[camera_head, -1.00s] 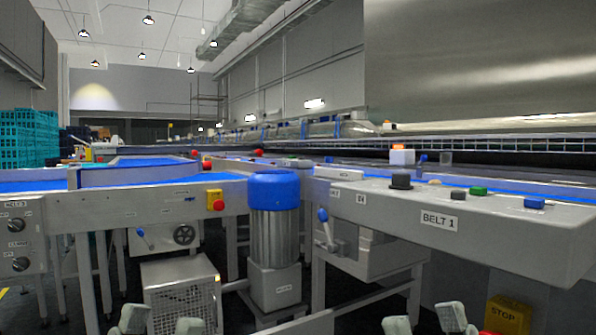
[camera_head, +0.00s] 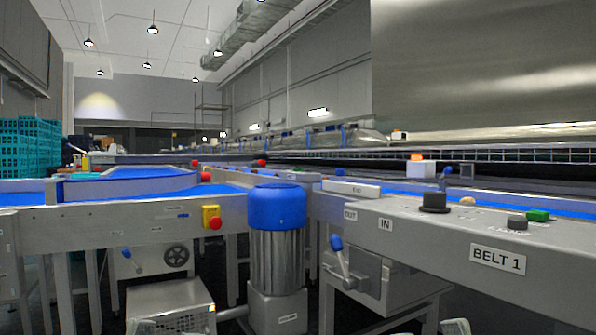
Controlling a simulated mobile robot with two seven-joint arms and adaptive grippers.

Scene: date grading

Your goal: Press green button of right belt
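The green button (camera_head: 538,215) is a small block on top of the grey control ledge of the right belt (camera_head: 560,261), which bears the label BELT 1 (camera_head: 498,258). A dark grey button (camera_head: 517,222) sits just left of it. Nothing touches the green button. My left gripper (camera_head: 168,329) and my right gripper (camera_head: 430,329) show only as pale fingertips at the bottom edge, well below and apart from the ledge. Most of both is cut off. The fingers stand apart in the earlier frame, and no object shows between them.
A black round knob (camera_head: 434,202) and a beige button (camera_head: 467,201) stand further left on the ledge. A blue-topped motor (camera_head: 277,205) stands between the belts. A yellow box with a red button (camera_head: 211,217) is on the left frame. A blue-handled lever (camera_head: 340,255) juts out below the ledge.

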